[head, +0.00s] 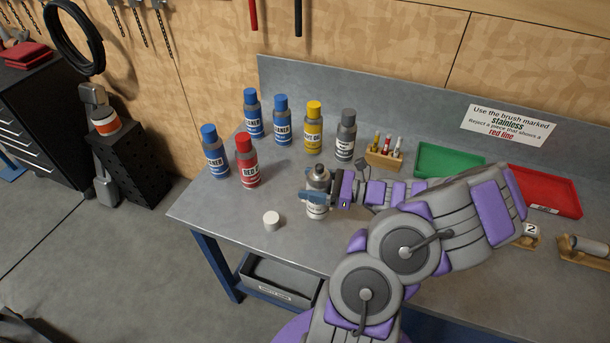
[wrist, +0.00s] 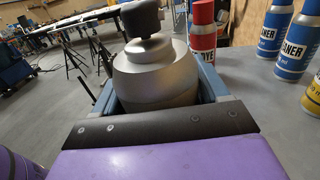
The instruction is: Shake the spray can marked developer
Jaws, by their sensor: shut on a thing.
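My gripper (head: 318,197) is shut around a grey spray can (head: 317,180) with a white label near its base. The can stands upright at the front left part of the workbench, and I cannot tell whether its base touches the bench. Its label is mostly hidden by the gripper, so its marking cannot be read. In the wrist view the can (wrist: 156,75) fills the space between the fingers, with a dark nozzle (wrist: 141,20) on top and no cap. A loose white cap (head: 271,220) lies on the bench to the left of the can.
Blue-capped cans (head: 214,152), a red can (head: 247,160), a yellow can (head: 313,128) and a grey-capped can (head: 346,135) stand behind and left. A brush holder (head: 384,158), green tray (head: 448,160) and red tray (head: 544,191) lie right. The bench's front left corner is clear.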

